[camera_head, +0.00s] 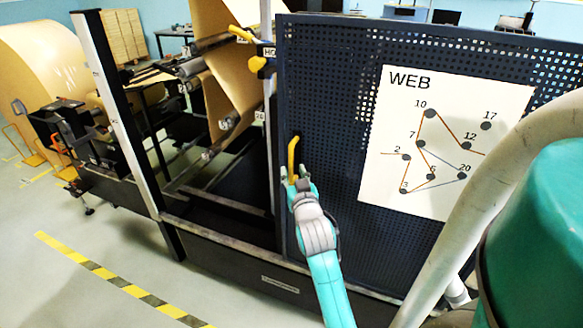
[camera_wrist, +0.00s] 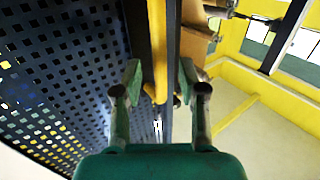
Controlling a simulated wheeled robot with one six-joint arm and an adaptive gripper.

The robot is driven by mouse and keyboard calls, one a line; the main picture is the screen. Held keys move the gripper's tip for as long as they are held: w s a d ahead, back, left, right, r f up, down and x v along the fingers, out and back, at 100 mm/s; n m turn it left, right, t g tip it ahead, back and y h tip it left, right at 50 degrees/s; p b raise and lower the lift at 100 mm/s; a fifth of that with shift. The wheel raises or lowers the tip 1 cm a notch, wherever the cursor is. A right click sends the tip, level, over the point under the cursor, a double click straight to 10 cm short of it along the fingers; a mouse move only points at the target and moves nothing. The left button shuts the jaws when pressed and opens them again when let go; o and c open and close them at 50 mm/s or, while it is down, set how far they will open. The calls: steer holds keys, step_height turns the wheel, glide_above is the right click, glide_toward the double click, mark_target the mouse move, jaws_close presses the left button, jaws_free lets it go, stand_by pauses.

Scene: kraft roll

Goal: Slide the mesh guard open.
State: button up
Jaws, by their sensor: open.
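The mesh guard (camera_head: 330,110) is a dark perforated panel covering the right half of the head view; it also fills the left of the wrist view (camera_wrist: 60,75). A yellow handle (camera_head: 293,158) stands upright at its left edge. My gripper (camera_head: 296,178) is at the lower end of this handle. In the wrist view the handle (camera_wrist: 158,60) runs between the two spread fingers of my gripper (camera_wrist: 160,90). The fingers are open, and I see gaps between them and the handle. The handle's far end is out of the wrist view.
A white WEB diagram sheet (camera_head: 440,140) is on the mesh. Left of the guard is an open machine bay with rollers and a brown paper web (camera_head: 225,80). A pale post (camera_head: 110,110) stands at its left. Striped floor tape (camera_head: 110,277) crosses clear floor.

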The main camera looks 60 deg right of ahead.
steer(key=v, duration=0.8)
stand_by(0.4)
steer(key=s+a+f+n+t+y, duration=0.2)
steer(key=a+f+n+y, duration=0.3)
steer(key=a, duration=0.6)
steer(key=s+a+f+n+t+y, duration=0.1)
steer(key=s+a+f+t+y, duration=0.15)
steer(key=a+f, duration=0.7)
steer(key=s+a+n+y, duration=0.4)
steer(key=s+a+y, duration=0.2)
steer(key=s+a, duration=0.9)
steer(key=shift+s+r+g+y, duration=0.35)
steer(key=shift+s+r, duration=0.15)
steer(key=shift+s, duration=0.2)
